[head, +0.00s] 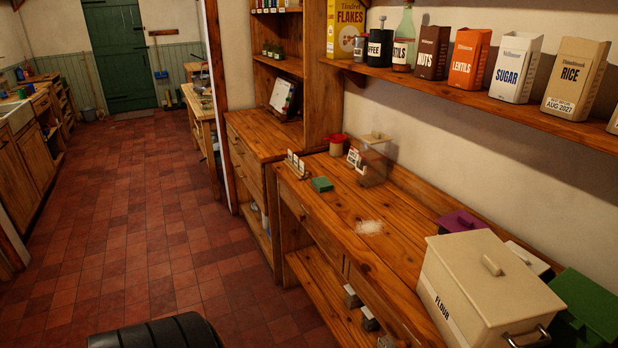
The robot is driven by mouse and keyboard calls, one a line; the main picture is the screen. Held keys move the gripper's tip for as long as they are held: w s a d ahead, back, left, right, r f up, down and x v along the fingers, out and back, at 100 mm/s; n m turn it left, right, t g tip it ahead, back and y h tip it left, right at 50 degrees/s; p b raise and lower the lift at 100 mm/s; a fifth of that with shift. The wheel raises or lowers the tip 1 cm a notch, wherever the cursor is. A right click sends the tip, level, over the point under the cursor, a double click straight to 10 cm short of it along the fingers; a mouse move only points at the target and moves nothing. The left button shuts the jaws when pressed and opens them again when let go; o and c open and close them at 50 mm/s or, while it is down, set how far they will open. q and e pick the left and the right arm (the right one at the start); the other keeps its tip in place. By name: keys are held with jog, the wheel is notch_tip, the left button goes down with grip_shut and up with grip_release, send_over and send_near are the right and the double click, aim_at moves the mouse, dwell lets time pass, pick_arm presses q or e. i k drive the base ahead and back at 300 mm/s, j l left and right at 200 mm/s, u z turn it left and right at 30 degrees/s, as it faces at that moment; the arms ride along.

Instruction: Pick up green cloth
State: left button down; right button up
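A small green folded piece, which looks like the green cloth (322,184), lies flat on the wooden counter (335,209) near its front edge. It is clear of the things around it. Neither of my grippers shows in the head view, so I cannot see how they stand.
A clear container (373,163), a red-topped pot (337,145) and a small card holder (296,165) stand behind the cloth. White powder (369,227) lies to its right. A cream flour bin (490,287) fills the near end. The tiled floor (150,220) is open on the left.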

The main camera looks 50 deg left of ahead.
aim_at(322, 184)
jog(key=u, duration=1.65)
